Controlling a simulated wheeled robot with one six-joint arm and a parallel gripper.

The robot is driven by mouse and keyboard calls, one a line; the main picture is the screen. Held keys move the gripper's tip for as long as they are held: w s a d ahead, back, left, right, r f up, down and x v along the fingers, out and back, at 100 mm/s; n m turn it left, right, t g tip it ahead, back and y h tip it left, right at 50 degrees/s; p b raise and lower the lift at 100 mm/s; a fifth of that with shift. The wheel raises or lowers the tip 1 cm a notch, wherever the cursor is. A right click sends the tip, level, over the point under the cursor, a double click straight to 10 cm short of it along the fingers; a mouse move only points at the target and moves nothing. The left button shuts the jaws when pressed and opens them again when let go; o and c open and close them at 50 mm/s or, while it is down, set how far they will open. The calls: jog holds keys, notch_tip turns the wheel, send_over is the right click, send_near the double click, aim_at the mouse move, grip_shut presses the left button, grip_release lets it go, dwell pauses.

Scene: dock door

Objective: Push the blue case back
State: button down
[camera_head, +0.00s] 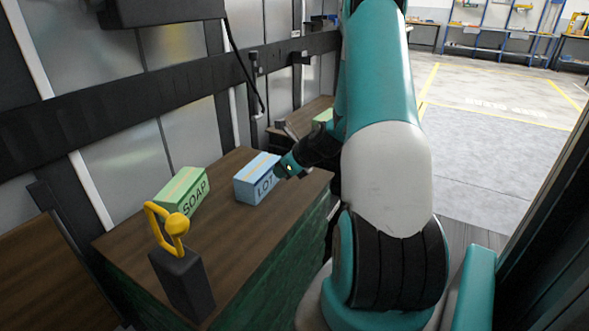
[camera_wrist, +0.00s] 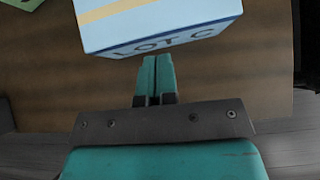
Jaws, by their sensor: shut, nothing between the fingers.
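The blue case (camera_head: 257,179) is a light blue box with a tan strip on top and "LOT" lettering on its front. It stands upright on the brown wooden top (camera_head: 233,221). In the wrist view the blue case (camera_wrist: 150,25) reads "LOT C" and fills the top middle. My gripper (camera_wrist: 154,62) is shut and empty, its fingertips right at the lower front edge of the case; I cannot tell whether they touch. In the head view my gripper (camera_head: 283,168) is at the right side of the case, and its fingertips are hard to see.
A green box marked SOAP (camera_head: 187,193) stands to the left of the case. A yellow-handled dark object (camera_head: 182,281) is at the near edge. Another green box (camera_head: 323,116) is partly hidden behind my arm. A dark rail (camera_head: 150,94) runs along the wall behind.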

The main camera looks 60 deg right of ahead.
jog(key=shift+w, duration=0.95)
